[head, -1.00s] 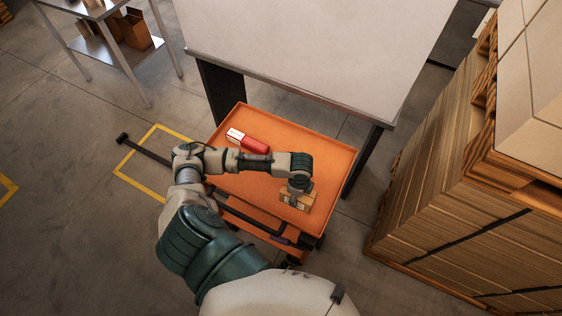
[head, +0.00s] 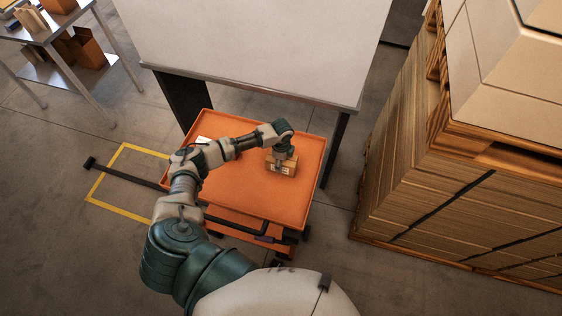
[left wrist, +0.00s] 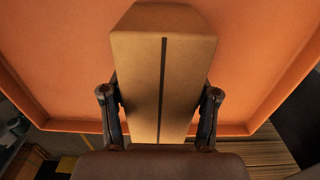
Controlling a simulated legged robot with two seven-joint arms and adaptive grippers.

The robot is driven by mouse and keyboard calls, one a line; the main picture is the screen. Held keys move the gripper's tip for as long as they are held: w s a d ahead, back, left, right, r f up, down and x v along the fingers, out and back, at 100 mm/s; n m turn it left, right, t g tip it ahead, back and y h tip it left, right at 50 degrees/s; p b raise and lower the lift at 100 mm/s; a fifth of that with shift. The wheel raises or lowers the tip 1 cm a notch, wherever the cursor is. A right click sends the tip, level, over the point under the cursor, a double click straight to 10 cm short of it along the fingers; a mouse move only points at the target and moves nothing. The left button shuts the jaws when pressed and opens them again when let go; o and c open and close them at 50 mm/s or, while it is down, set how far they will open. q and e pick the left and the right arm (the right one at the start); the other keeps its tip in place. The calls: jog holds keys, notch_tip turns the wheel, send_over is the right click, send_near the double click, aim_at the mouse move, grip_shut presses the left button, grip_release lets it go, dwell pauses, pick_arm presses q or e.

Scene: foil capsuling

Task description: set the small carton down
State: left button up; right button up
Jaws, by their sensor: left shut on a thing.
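The small carton (head: 283,168) is a brown box with a pale label, over the orange top tray of the cart (head: 258,201). My left gripper (head: 283,158) points down and is shut on the carton. In the left wrist view the carton (left wrist: 163,75) shows a dark strip along its top, with a finger of my left gripper (left wrist: 161,118) on each side. The orange tray (left wrist: 60,60) lies behind it. I cannot tell whether the carton touches the tray. My right gripper is not in view.
A white item (head: 203,141) on the tray is mostly hidden behind my arm. A white-topped table (head: 250,45) stands beyond the cart. Stacked cardboard on a pallet (head: 430,170) stands to the right. The tray's near right part is clear.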

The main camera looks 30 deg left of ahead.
pick_arm(q)
jog(key=shift+d+f, duration=0.1)
jog(key=shift+d, duration=0.25)
jog(key=o, duration=1.3)
jog(key=shift+o, duration=0.2)
jog(key=shift+a, duration=0.1)
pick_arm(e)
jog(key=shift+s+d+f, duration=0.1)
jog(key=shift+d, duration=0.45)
pick_arm(q)
jog(key=shift+a, duration=0.15)
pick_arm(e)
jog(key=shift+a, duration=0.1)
pick_arm(q)
jog(key=shift+r, duration=0.25)
jog(key=r, duration=1.1)
jog(key=shift+d, duration=0.2)
jog(key=shift+a+r, duration=0.1)
jog(key=shift+r, duration=0.2)
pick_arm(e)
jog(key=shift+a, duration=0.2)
